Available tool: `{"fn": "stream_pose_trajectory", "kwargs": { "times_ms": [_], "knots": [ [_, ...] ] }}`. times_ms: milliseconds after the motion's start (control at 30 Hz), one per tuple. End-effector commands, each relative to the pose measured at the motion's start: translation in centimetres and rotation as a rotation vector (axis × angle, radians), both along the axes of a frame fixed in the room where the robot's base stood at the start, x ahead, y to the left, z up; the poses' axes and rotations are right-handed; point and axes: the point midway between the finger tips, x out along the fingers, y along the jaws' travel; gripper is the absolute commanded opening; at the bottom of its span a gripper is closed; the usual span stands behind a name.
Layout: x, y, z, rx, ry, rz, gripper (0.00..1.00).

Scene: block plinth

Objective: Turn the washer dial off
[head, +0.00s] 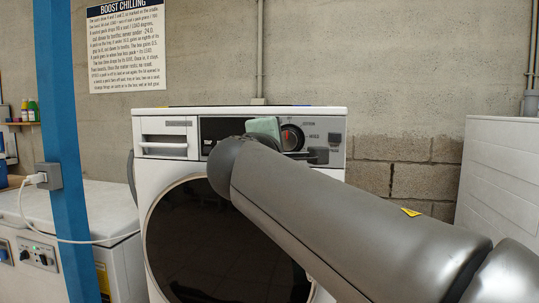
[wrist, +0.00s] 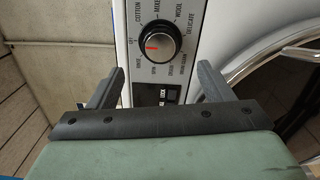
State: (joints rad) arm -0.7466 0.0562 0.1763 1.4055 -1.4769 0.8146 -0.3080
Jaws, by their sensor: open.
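The washer (head: 158,172) stands against the wall with its round dark door below the control panel. In the head view the dial (head: 291,137) is partly hidden by my arm. My gripper (wrist: 157,74) is open and empty, its two dark fingers spread wide before the panel, just below the dial in the wrist view. I see no contact with the knob.
A blue post (head: 63,150) with a socket box and white cable stands at the left, before a white appliance (head: 100,205). Another white unit (head: 500,175) is at the right. A detergent drawer (head: 166,139) is left on the panel.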

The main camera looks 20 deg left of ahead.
Motion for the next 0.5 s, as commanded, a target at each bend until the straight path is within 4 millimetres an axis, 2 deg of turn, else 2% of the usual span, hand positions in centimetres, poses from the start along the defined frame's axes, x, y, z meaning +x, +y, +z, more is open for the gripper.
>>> {"fn": "stream_pose_trajectory", "kwargs": {
  "times_ms": [33,200,300,500],
  "knots": [
    [-1.4,-0.2,0.1,0.0,-0.002,0.002,0.74],
    [-5.2,-0.6,0.1,0.0,0.0,0.001,0.74],
    [-6.8,-0.8,0.1,0.0,0.0,0.001,0.74],
    [-8.6,-1.0,0.0,0.0,0.001,0.0,0.74]
  ]
}}
